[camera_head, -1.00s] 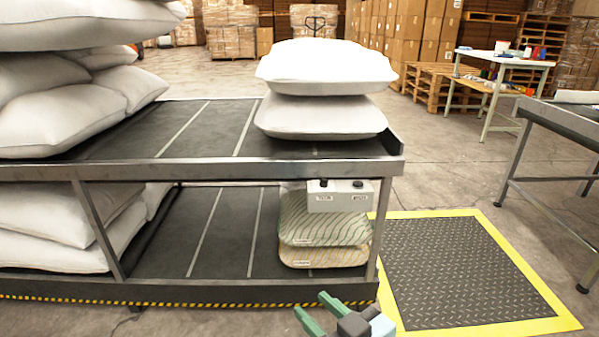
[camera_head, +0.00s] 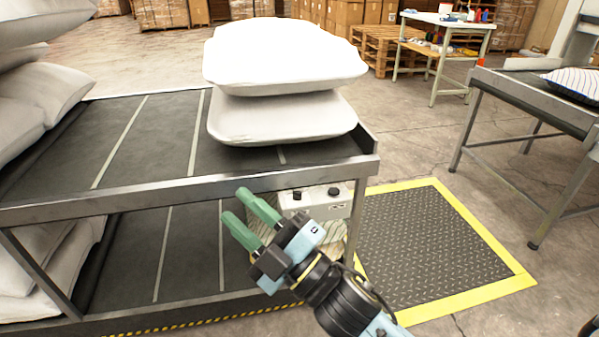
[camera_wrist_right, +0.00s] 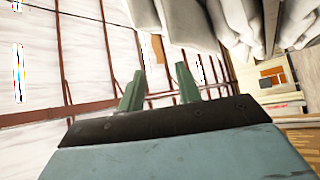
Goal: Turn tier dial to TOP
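A pale grey control box (camera_head: 317,203) hangs under the front rail at the right end of the two-tier rack. It has two black knobs on top, a left knob (camera_head: 297,194) and a right knob (camera_head: 333,191), with labels too small to read. I cannot tell which is the tier dial or where it points. My right gripper (camera_head: 237,207) is left of the box in the picture, with its green fingers apart and nothing between them. The fingers also show apart in the right wrist view (camera_wrist_right: 159,85). My left gripper is out of view.
The rack's front rail (camera_head: 180,190) runs behind my right gripper in the picture. Two white pillows (camera_head: 283,118) lie stacked on the top tier; more pillows are at left. Patterned pillows sit partly hidden below the box. A yellow-edged floor mat (camera_head: 430,245) is clear.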

